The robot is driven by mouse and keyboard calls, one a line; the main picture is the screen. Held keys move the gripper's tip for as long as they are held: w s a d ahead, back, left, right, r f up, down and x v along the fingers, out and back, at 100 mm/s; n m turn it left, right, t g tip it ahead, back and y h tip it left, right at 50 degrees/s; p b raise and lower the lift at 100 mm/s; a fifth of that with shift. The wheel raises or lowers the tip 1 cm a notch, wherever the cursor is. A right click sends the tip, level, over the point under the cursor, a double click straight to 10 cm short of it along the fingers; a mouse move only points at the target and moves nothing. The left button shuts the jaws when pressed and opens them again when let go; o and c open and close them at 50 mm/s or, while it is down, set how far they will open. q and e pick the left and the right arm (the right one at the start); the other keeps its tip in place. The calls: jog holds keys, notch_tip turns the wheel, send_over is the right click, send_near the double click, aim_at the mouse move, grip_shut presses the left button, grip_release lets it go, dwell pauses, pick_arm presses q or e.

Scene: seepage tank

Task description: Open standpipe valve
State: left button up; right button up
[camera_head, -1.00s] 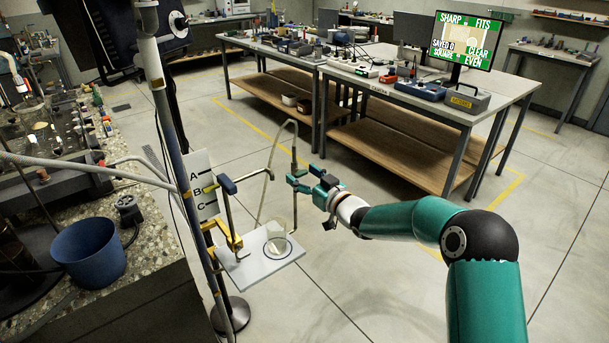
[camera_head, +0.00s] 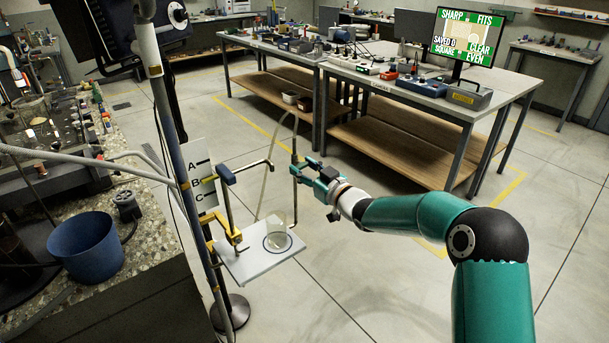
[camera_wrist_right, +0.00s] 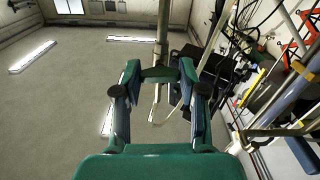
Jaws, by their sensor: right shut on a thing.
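A thin standpipe (camera_head: 227,212) with a blue block (camera_head: 226,174) at its bend rises by a grey pole and has a side arm reaching right. Which part is the valve I cannot tell. My right gripper (camera_head: 300,166) is shut on a slim upright tube with a brass-coloured fitting (camera_head: 294,156), right of the side arm. A clear hose (camera_head: 266,178) loops beside it. In the right wrist view the fingers of my right gripper (camera_wrist_right: 158,75) show, but the held part is unclear. My left gripper is out of view.
A white plate (camera_head: 248,263) with a clear beaker (camera_head: 279,235) stands below the gripper. A blue bucket (camera_head: 87,247) sits on the stone bench at left. A grey pole (camera_head: 178,160) and letter board stand close by. Floor to the right is clear.

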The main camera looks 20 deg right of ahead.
jog(key=n+b, duration=0.8)
jog(key=b, duration=0.2)
jog(key=shift+f, duration=0.2)
jog(key=n+b, duration=0.4)
jog(key=n, duration=0.1)
jog(key=shift+a, duration=0.1)
jog(key=n+b, duration=0.2)
jog(key=n, duration=0.3)
jog(key=shift+f, duration=0.1)
jog(key=shift+f, duration=0.1)
dwell(1.1)
jog(key=o, duration=1.2)
jog(key=shift+c, duration=0.2)
jog(key=shift+r, duration=0.2)
jog(key=shift+s+r, duration=0.1)
